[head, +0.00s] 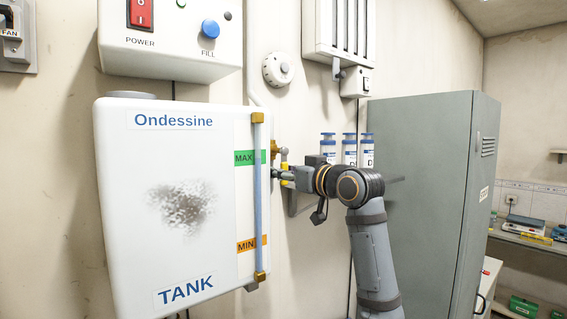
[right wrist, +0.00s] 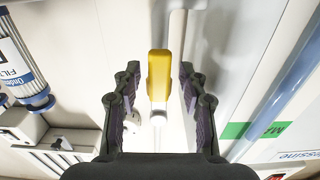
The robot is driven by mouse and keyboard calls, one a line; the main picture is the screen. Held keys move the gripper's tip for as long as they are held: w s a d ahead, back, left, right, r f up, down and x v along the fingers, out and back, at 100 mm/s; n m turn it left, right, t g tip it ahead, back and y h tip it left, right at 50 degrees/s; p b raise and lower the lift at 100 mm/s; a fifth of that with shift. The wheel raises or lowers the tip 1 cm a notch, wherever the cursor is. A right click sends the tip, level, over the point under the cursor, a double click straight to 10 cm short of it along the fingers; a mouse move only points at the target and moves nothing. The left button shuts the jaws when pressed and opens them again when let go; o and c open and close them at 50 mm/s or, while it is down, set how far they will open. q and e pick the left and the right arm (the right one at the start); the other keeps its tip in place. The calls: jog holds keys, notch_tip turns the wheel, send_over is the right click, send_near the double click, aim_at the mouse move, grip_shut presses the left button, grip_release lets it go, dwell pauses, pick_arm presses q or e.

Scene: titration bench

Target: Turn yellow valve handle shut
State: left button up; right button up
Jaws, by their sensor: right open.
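The yellow valve handle (right wrist: 159,75) is in the right wrist view, a rounded yellow lever with a white end. It lies between the two fingers of my right gripper (right wrist: 158,90), with a gap on each side. In the head view my right gripper (head: 281,174) is at the pipe just right of the tank's sight tube. It hides most of the valve there, and a small yellow part (head: 284,156) shows just above it. My right gripper is open and empty. My left gripper is not in view.
The white tank (head: 180,260) with its blue sight tube (head: 259,200) is close to the left of the gripper. Several blue-capped filter cylinders (head: 349,150) hang behind the arm. A grey cabinet (head: 420,200) stands to the right. A control box (head: 170,55) is above the tank.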

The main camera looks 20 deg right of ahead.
jog(key=shift+d, duration=0.1)
jog(key=shift+w, duration=0.1)
grip_shut()
dwell(0.4)
